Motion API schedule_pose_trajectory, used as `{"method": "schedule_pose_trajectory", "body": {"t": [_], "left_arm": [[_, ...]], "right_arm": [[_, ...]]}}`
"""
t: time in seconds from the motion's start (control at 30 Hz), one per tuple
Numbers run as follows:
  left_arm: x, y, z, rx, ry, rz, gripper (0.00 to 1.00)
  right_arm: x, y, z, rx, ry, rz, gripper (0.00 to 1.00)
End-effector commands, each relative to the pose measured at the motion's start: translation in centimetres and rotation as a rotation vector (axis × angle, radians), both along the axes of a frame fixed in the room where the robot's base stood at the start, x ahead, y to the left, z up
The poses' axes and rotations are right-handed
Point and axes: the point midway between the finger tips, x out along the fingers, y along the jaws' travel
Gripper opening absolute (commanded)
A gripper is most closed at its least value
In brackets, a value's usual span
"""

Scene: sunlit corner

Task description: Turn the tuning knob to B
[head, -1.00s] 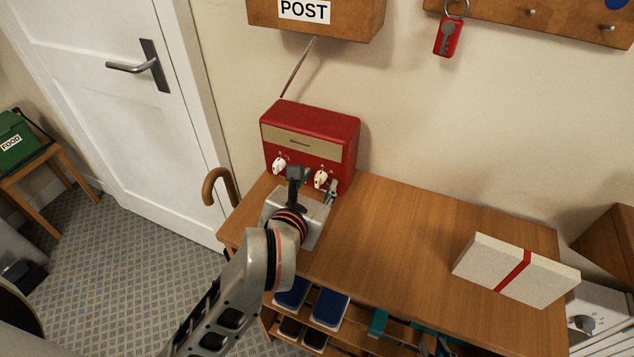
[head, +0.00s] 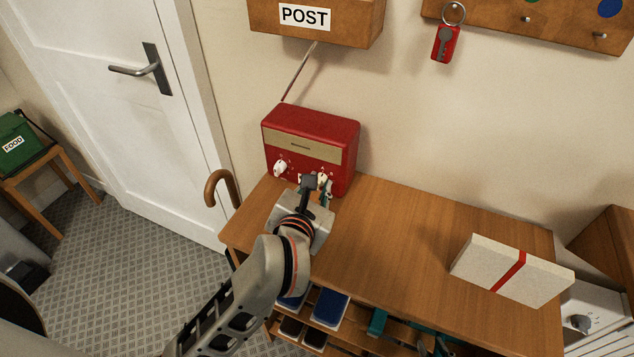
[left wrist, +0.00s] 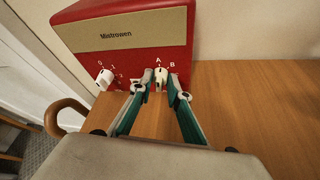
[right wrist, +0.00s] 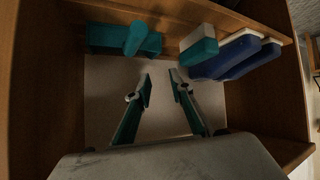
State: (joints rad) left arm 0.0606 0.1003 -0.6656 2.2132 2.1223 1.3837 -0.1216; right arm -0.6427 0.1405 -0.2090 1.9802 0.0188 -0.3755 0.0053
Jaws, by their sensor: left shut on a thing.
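The red radio (head: 312,130) stands at the back left of the wooden cabinet top, against the wall. Its right knob, the cream tuning knob (left wrist: 160,76), sits below the letters A and B in the left wrist view. The fingertips of my left gripper (left wrist: 161,84) are on either side of it, shut on it. The knob appears roughly upright, nearer the A; its exact pointing is hard to tell. In the head view my left gripper (head: 319,188) partly covers this knob. My right gripper (right wrist: 161,88) is open and empty inside a shelf compartment.
The radio's left knob (left wrist: 104,79), marked with numbers, is close to my left fingers. A white box with a red ribbon (head: 510,270) lies on the right of the cabinet top (head: 400,225). Teal and blue items (right wrist: 235,60) surround my right gripper's compartment.

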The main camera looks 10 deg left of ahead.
Motion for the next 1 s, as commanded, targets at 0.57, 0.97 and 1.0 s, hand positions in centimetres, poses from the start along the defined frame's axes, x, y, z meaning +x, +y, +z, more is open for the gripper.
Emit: {"method": "schedule_pose_trajectory", "body": {"t": [0.57,0.97,1.0], "left_arm": [[-0.1,-0.4,-0.2,0.485,-0.092,-0.001,0.0],[-0.1,-0.5,-0.5,0.68,-0.13,0.0,0.0],[-0.1,-0.5,-0.5,0.688,-0.131,-0.001,0.0]], "right_arm": [[0.4,0.3,4.7,0.011,-0.014,-0.001,0.22],[1.0,0.2,6.8,0.013,-0.03,-0.002,0.22],[1.0,0.2,6.8,0.012,-0.029,-0.002,0.22]]}}
